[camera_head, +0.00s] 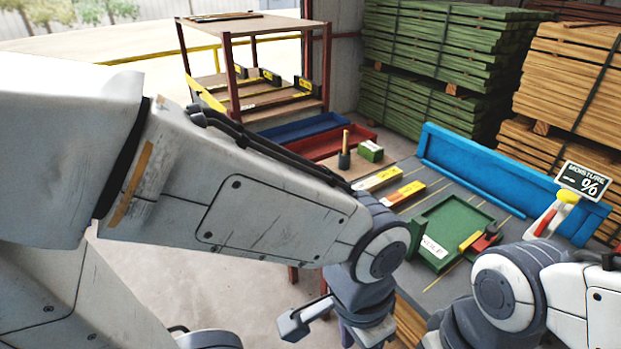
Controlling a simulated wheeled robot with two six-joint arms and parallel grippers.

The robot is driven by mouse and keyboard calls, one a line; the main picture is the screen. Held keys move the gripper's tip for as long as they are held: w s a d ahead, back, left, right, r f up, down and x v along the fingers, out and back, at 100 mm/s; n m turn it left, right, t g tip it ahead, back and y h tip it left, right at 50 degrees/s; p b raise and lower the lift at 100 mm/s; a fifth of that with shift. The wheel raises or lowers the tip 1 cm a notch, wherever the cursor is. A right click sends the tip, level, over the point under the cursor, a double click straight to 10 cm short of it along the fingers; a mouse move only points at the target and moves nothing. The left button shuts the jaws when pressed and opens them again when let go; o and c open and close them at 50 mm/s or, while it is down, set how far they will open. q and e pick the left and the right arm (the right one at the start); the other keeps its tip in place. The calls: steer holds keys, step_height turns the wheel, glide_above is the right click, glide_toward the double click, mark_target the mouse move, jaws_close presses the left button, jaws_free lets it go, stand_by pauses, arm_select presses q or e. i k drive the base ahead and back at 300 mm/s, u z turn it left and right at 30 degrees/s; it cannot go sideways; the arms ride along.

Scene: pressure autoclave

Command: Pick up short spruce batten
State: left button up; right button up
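Two short battens lie side by side on the grey bench top: one with yellow and white bands (378,179), and one with yellow, white and orange bands (403,194). I cannot tell from their labels which is spruce. My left gripper (305,318) hangs low in front of the bench, left of its front edge and well apart from both battens. Part of it is hidden by its own wrist, so its opening cannot be judged. My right arm's wrist is at the lower right by the bench; its gripper fingers are out of view.
A green tray (457,222) with a red and yellow tool (480,239) lies on the bench. A blue fence (510,180) runs along its back. A moisture display (582,181) stands at right. Red (330,143) and blue (300,127) bins, a rack (250,60) and timber stacks (440,50) stand behind.

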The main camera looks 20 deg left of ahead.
mark_target(369, 185)
steer(key=u, duration=0.85)
steer(key=k, duration=0.65)
steer(key=u, duration=0.5)
steer(key=i, duration=0.8)
steer(key=z, duration=0.65)
steer(key=i, duration=0.7)
steer(key=z, duration=1.25)
steer(key=i, duration=0.35)
steer(key=z, duration=0.35)
